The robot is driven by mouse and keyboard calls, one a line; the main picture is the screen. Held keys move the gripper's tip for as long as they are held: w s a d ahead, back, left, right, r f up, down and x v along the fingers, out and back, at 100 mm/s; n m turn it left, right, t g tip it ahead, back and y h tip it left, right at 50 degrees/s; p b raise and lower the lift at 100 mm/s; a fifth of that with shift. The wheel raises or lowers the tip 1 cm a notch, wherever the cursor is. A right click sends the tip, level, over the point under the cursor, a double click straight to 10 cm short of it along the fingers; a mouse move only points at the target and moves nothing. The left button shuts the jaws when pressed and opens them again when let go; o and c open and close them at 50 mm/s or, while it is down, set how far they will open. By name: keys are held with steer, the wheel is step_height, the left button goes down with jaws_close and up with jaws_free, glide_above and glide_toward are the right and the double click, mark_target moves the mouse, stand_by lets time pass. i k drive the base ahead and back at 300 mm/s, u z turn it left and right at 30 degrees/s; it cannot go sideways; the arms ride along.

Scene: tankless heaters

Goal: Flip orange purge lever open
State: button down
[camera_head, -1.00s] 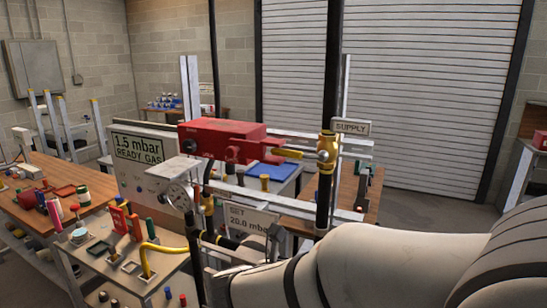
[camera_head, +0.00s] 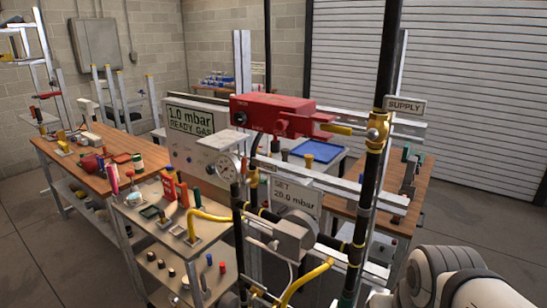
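I cannot make out a clearly orange purge lever. A yellow lever (camera_head: 337,129) points left from the brass valve (camera_head: 376,132) under the SUPPLY sign (camera_head: 405,105) on the black vertical pipe. A yellow bent pipe (camera_head: 306,281) rises at the bottom centre, below a grey regulator body (camera_head: 294,238). A round gauge (camera_head: 229,168) sits left of the SET 20.0 mbar plate (camera_head: 293,196). The display (camera_head: 191,121) reads 1.0 mbar READY GAS. Only a white rounded part of my arm shows at the bottom right; my gripper is out of view.
A red box-shaped unit (camera_head: 270,115) is mounted left of the valve. Grey rails and black pipes crowd the front centre. A wooden bench (camera_head: 60,147) with tools stands at left, another bench (camera_head: 408,205) at right. Open floor lies at the far right.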

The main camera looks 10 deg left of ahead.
mark_target(245, 181)
steer(key=u, duration=0.4)
steer(key=k, duration=1.25)
steer(key=u, duration=0.7)
steer(key=i, duration=2.05)
steer(key=z, duration=0.8)
